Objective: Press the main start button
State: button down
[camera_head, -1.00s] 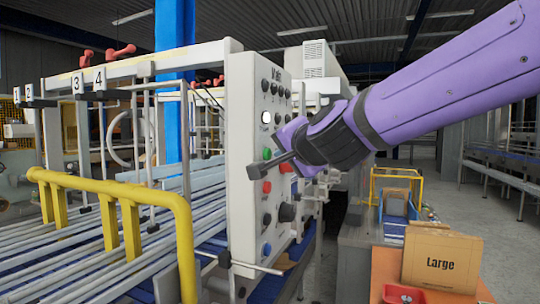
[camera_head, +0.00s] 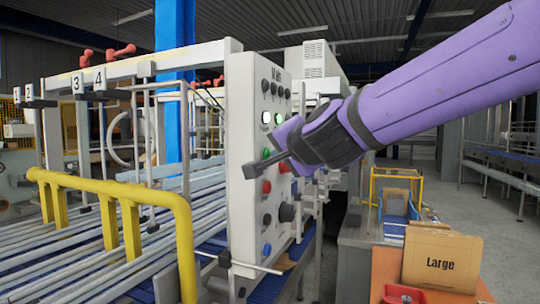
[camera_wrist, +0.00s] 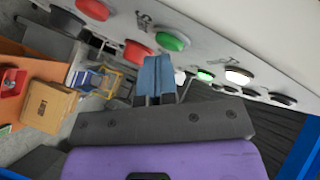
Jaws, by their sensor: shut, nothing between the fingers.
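The light grey control panel (camera_head: 242,110), labelled Main at its top, stands upright in the middle of the head view. A green button (camera_head: 266,153) sits on it above a red button (camera_head: 266,186). In the wrist view my gripper (camera_wrist: 158,65) points at the panel beside a green button (camera_wrist: 172,41), with a red button (camera_wrist: 138,52) to the left. A white lamp (camera_head: 266,117) and a green lamp (camera_head: 279,118) are lit.
The panel also carries a black knob (camera_head: 287,212), a blue button (camera_head: 266,250) and several black knobs at the top. A yellow rail (camera_head: 120,195) and conveyor bars lie to the left. A box marked Large (camera_head: 440,260) stands at lower right. Open floor lies at far right.

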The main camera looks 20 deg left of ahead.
jog(key=shift+a, duration=0.2)
jog(key=shift+d, duration=0.1)
jog(key=shift+s+d, duration=0.15)
jog(key=shift+d, duration=0.7)
jog(key=shift+s+d, duration=0.2)
jog(key=shift+d, duration=1.05)
jog(key=shift+s+d, duration=0.15)
jog(key=shift+d, duration=1.2)
jog(key=s+d+f+n+g+h, duration=0.1)
jog(key=s+d+f+n+h, duration=0.15)
jog(key=d, duration=1.05)
jog(key=s+d+f+g+h, duration=0.2)
jog(key=s+d+f, duration=0.2)
jog(key=s+d, duration=0.3)
jog(key=s+d+f+n+g+h, duration=0.1)
jog(key=s+d+f+g+h, duration=0.1)
jog(key=s+d+f, duration=0.2)
jog(key=s+d+f+g+h, duration=0.2)
jog(key=s+d+f+h, duration=0.1)
jog(key=s+d, duration=0.6)
jog(key=d+f, duration=0.1)
jog(key=d, duration=0.2)
jog(key=shift+s+d+f, duration=0.25)
jog(key=shift+s+d, duration=0.1)
jog(key=shift+s, duration=0.05)
